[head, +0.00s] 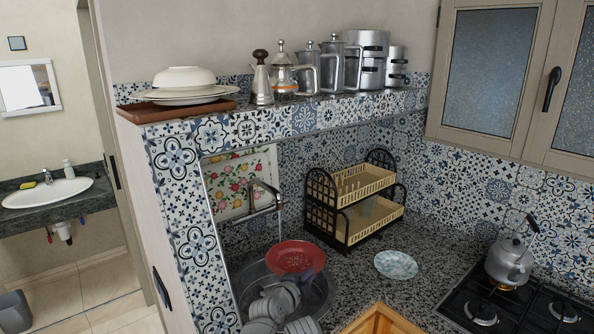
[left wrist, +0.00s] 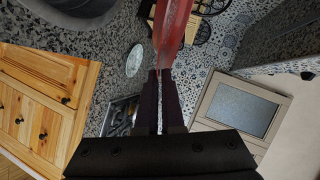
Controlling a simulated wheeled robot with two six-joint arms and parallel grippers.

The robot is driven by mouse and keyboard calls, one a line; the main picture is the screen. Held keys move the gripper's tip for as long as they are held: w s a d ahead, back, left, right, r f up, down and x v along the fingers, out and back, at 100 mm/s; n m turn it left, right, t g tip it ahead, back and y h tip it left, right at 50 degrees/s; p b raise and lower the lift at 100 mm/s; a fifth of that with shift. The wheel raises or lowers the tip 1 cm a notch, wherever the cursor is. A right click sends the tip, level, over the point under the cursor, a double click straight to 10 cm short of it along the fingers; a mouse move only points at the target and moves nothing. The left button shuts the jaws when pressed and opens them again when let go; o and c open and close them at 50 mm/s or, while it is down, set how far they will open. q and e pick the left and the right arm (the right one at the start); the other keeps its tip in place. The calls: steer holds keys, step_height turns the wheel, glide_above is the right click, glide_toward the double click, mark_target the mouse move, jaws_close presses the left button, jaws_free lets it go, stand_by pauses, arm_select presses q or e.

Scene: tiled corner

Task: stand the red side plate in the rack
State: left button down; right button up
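The red side plate (head: 297,257) is held over the sink, its patterned face showing in the head view. In the left wrist view the red plate (left wrist: 172,35) shows nearly edge-on, its rim between the two dark fingers. My left gripper (left wrist: 160,74) is shut on that rim; in the head view the grey gripper (head: 288,287) is below the plate, its fingers partly hidden. The rack (head: 311,190) is black with two beige tiers and stands against the tiled wall, right of and behind the plate, apart from it. My right gripper is in neither view.
A pale patterned plate (head: 396,265) lies on the speckled counter right of the sink (head: 323,301). The tap (head: 266,200) rises behind the sink. A kettle (head: 509,262) stands on the hob (head: 468,306). Pots and dishes line the ledge (head: 190,107) above. Some counter before the rack is bare.

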mark_target(305, 269)
arm_select(q)
steer(key=shift+w+a+f+b, duration=0.2)
steer(key=shift+w+f, duration=0.1)
steer(key=shift+w, duration=0.55)
steer(key=shift+w+a+f+b, duration=0.1)
steer(key=shift+w+f+b, duration=0.15)
steer(key=shift+w, duration=0.55)
steer(key=shift+w+a+f+b, duration=0.15)
steer(key=shift+w+f, duration=0.15)
steer(key=shift+w, duration=0.55)
steer(key=shift+f, duration=0.15)
